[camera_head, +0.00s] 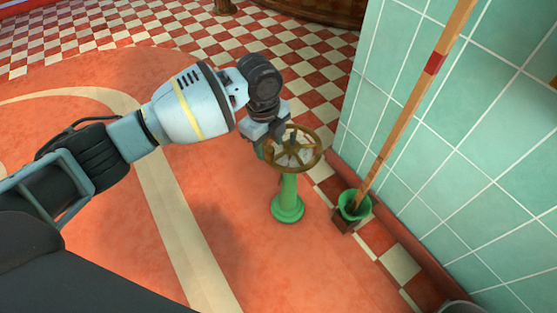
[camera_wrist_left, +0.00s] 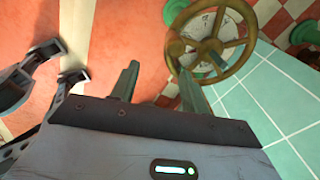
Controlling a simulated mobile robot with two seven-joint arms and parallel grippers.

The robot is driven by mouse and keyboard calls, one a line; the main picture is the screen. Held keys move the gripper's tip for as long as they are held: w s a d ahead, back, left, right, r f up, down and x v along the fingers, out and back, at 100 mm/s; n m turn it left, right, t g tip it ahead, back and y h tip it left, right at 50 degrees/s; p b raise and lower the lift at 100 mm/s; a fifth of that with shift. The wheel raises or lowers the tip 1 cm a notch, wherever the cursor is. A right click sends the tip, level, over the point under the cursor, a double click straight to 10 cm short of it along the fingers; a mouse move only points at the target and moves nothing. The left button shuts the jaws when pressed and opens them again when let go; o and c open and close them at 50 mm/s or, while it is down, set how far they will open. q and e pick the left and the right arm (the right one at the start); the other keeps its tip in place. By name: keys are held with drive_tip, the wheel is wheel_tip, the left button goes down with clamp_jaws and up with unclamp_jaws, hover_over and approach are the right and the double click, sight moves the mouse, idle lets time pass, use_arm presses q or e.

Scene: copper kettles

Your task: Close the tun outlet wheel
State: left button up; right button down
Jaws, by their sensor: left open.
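The tun outlet wheel (camera_head: 316,150) is a brass-brown spoked handwheel on top of a green pedestal (camera_head: 288,196) that stands on the orange floor. My left gripper (camera_head: 267,148) is at the wheel's left side in the head view and overlaps its rim there. In the left wrist view the wheel (camera_wrist_left: 246,58) is at the upper right. The two fingers of my left gripper (camera_wrist_left: 158,76) stand apart, with the right finger close to the near rim. No rim shows clearly between the fingers; contact cannot be told.
A teal tiled wall (camera_head: 455,130) rises to the right of the wheel. A green pot (camera_head: 352,207) with a wooden pole (camera_head: 405,115) leaning in it stands between them, close to the wheel. The orange floor (camera_head: 250,240) in front and to the left is clear.

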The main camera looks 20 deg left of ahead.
sight(269, 147)
use_arm(q)
drive_tip(key=w, duration=0.1)
drive_tip(key=w+a+b, duration=0.1)
drive_tip(key=shift+w+f+m+y, duration=0.3)
drive_tip(key=shift+w+y, duration=0.05)
drive_tip(key=shift+y, duration=0.05)
drive_tip(key=shift+w+r, duration=0.15)
drive_tip(key=shift+r, duration=0.2)
drive_tip(key=shift+a+f+b, duration=0.1)
drive_tip(key=shift+f+b, duration=0.2)
drive_tip(key=shift+f, duration=0.15)
wheel_tip(269, 147, down, 6)
drive_tip(key=shift+r+b, duration=0.1)
drive_tip(key=shift+b, duration=1.15)
drive_tip(key=shift+f, duration=0.6)
drive_tip(key=c, duration=1)
clamp_jaws()
use_arm(e)
drive_tip(key=f, duration=0.3)
drive_tip(key=w+f, duration=0.1)
drive_tip(key=f, duration=0.1)
drive_tip(key=shift+d+f, duration=0.15)
drive_tip(key=shift+f, duration=0.2)
